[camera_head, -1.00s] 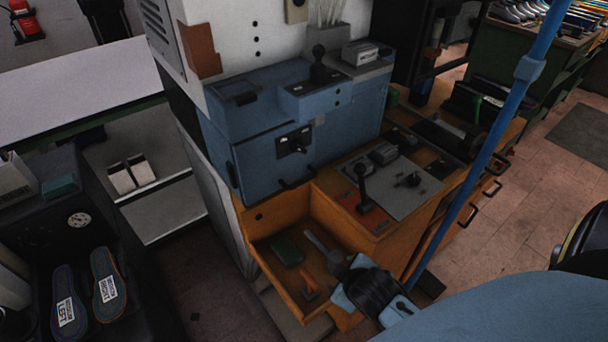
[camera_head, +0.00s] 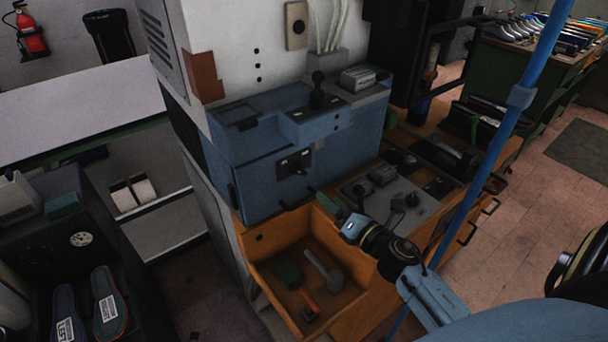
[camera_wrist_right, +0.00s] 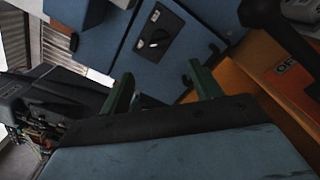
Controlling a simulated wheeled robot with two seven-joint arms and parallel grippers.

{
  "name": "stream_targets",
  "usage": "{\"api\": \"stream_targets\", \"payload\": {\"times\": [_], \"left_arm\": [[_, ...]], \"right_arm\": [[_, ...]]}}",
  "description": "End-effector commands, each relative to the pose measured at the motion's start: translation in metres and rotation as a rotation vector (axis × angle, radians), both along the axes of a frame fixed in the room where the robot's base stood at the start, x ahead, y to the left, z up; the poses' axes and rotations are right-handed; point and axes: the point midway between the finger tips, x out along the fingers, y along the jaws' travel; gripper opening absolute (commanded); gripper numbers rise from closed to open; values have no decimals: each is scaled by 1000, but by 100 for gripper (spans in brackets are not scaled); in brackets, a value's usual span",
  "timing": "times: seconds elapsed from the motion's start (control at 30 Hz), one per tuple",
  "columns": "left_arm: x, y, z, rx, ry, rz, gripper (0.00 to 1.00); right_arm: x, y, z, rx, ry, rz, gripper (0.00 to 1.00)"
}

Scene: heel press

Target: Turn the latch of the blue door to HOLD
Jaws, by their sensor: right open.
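The blue door (camera_head: 262,185) is on the front of the blue cabinet and looks closed. Its latch (camera_head: 294,163) is a dark knob on a black plate; its lettering is too small to read. The latch (camera_wrist_right: 156,40) also shows in the right wrist view, above and beyond my fingers. My right gripper (camera_head: 331,204) is open and empty, below and to the right of the latch, apart from it. In the wrist view its two green fingers (camera_wrist_right: 164,82) point toward the door (camera_wrist_right: 125,40). My left gripper is not in view.
An open orange drawer (camera_head: 262,283) below the door holds a hammer (camera_head: 325,270), a green block (camera_head: 287,270) and an orange-handled tool (camera_head: 309,302). A control panel with levers (camera_head: 388,200) stands at right. A blue pole (camera_head: 487,150) rises there.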

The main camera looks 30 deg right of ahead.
Motion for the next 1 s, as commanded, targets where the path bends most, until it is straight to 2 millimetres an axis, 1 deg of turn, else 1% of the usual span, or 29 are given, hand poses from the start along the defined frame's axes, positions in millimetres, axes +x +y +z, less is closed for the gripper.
{"api": "stream_targets", "payload": {"times": [0.03, 0.3, 0.5, 0.7, 0.83, 1.0], "left_arm": [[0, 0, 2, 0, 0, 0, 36], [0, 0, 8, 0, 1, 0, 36], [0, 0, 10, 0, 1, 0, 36], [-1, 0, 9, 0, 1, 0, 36], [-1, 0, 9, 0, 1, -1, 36], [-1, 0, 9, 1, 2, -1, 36]], "right_arm": [[9, 0, 3, 1, -3, 0, 64], [61, 5, 2, 5, -2, -2, 64], [95, 8, 2, 6, -1, -1, 64], [115, 9, 1, 6, 0, -3, 64], [119, 9, 1, 6, 0, -3, 64], [120, 10, 1, 6, 1, -2, 64]]}}
